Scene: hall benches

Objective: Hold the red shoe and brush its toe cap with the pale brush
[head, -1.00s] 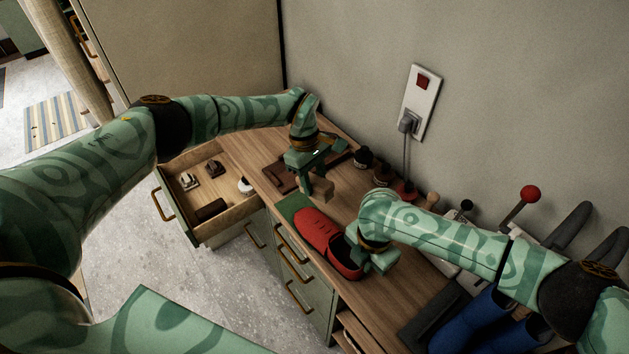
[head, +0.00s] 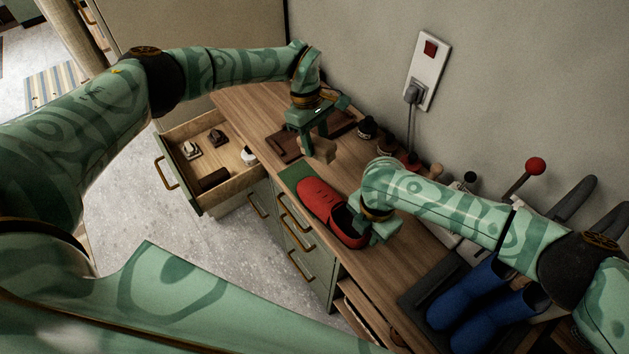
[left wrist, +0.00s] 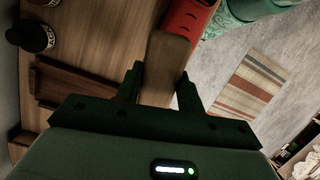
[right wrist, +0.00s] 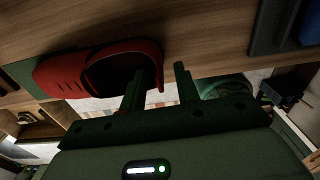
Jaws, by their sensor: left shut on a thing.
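The red shoe (head: 327,208) lies on the wooden bench top, its toe towards a green mat (head: 297,178). It also shows in the right wrist view (right wrist: 70,77). My left gripper (head: 318,135) is shut on the pale brush (head: 318,150), a plain light-brown block held above the bench just beyond the toe, apart from the shoe. The brush (left wrist: 165,65) sits between the fingers in the left wrist view. My right gripper (right wrist: 160,80) is open at the shoe's heel, its fingers spread with the heel rim showing between them. In the head view the right gripper (head: 378,228) partly hides the heel.
An open drawer (head: 228,165) with small items juts out at left. A dark brown board (head: 285,145) lies behind the brush. Several dark pots (head: 366,127) line the wall. Blue boots (head: 480,300) stand on a dark mat at right. A socket with a cord is above.

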